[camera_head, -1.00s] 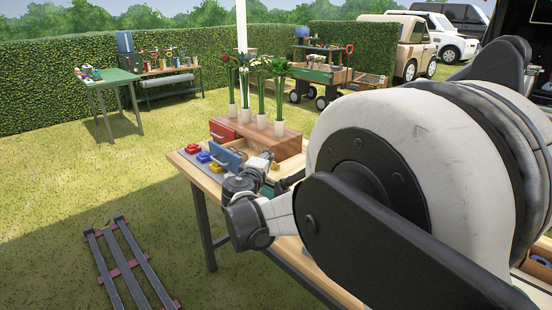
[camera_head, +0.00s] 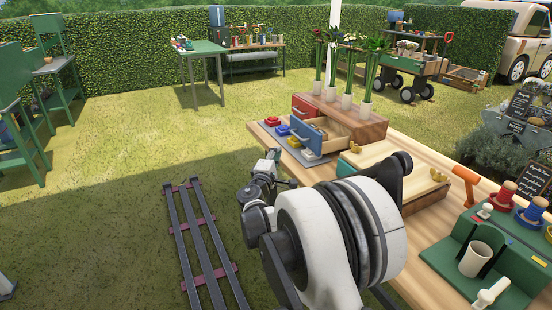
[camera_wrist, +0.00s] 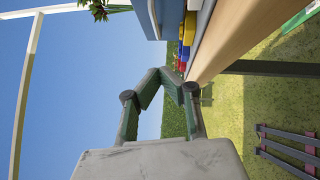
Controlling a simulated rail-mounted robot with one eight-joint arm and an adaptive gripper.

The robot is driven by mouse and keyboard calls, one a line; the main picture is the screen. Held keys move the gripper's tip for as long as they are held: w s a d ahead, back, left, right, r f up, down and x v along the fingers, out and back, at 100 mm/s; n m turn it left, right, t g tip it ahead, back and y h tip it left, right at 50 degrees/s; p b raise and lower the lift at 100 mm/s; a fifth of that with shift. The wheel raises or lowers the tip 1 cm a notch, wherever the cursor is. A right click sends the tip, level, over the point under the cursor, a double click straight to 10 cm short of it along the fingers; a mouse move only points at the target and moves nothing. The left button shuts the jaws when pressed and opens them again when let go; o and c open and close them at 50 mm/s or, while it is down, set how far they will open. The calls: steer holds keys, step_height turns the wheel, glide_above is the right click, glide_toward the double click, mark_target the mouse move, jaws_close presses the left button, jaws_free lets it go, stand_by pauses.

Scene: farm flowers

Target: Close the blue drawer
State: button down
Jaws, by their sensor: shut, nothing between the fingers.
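The blue drawer (camera_head: 306,135) sticks out of the wooden drawer box (camera_head: 362,128) on the table in the head view. It is open, with its pale inside showing. My gripper (camera_head: 276,157) is at the table's left edge, in front of and below the drawer front, apart from it. In the wrist view my gripper (camera_wrist: 163,73) has its fingertips together with nothing between them. A grey-blue panel at the top of that view may be the drawer front, but I cannot tell.
Potted flowers (camera_head: 346,100) stand on the box. Small coloured blocks (camera_head: 283,130) lie on a grey mat left of the drawer. A wooden crate (camera_head: 395,170) stands nearer.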

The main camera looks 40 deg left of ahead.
steer(key=b+x, duration=0.1)
steer(key=x, duration=0.4)
steer(key=shift+w+f, duration=0.1)
steer(key=w, duration=0.2)
steer(key=w+d, duration=0.1)
steer(key=shift+w+r+b, duration=0.2)
steer(key=shift+r+b, duration=0.15)
steer(key=shift+r, duration=0.05)
steer(key=shift+w+d+r, duration=0.1)
steer(key=shift+w, duration=0.1)
